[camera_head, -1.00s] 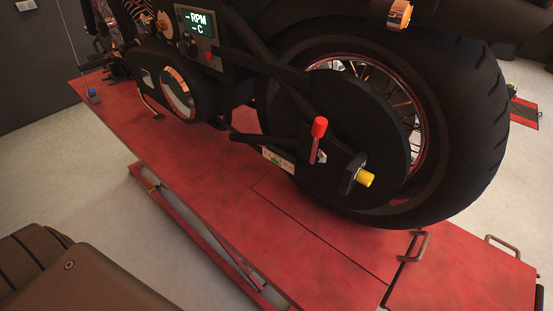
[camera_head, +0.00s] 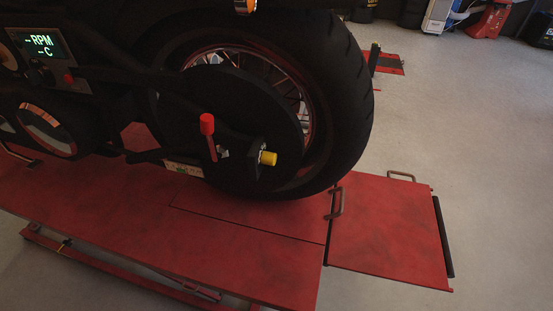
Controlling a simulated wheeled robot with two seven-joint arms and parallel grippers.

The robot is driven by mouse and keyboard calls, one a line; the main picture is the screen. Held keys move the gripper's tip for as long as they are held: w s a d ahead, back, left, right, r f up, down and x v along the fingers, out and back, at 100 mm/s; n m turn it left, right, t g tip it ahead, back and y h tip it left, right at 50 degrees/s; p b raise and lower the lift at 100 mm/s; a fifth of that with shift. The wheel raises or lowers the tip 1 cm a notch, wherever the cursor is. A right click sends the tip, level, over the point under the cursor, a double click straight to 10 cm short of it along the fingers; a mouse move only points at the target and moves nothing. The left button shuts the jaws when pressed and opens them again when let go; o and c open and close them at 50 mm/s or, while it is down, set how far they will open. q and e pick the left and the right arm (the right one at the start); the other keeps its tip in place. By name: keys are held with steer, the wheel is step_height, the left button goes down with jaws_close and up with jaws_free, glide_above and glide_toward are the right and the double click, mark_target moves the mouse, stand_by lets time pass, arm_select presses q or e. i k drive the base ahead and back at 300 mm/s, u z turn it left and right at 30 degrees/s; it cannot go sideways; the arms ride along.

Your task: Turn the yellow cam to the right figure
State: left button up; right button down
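The yellow cam (camera_head: 268,158) is a short yellow cylinder sticking out at the rear wheel's hub, on the end of the dark swingarm. A red-capped lever (camera_head: 207,124) stands upright just left of it. A small pale label plate (camera_head: 183,168) with markings too small to read lies left of and below the cam. The cam's current figure cannot be read. The black rear wheel (camera_head: 343,110) stands on the red lift. Neither of my grippers is in the head view.
The red lift platform (camera_head: 130,215) runs under the motorcycle, with a handled red plate (camera_head: 390,233) at its right end. A display panel (camera_head: 40,44) reads "-RPM" and "-C". Grey floor (camera_head: 480,140) is open at the right. Equipment stands along the back right.

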mark_target(267, 158)
steer(key=k, duration=1.65)
steer(key=z, duration=1.8)
steer(key=i, duration=3.25)
steer(key=u, duration=3.3)
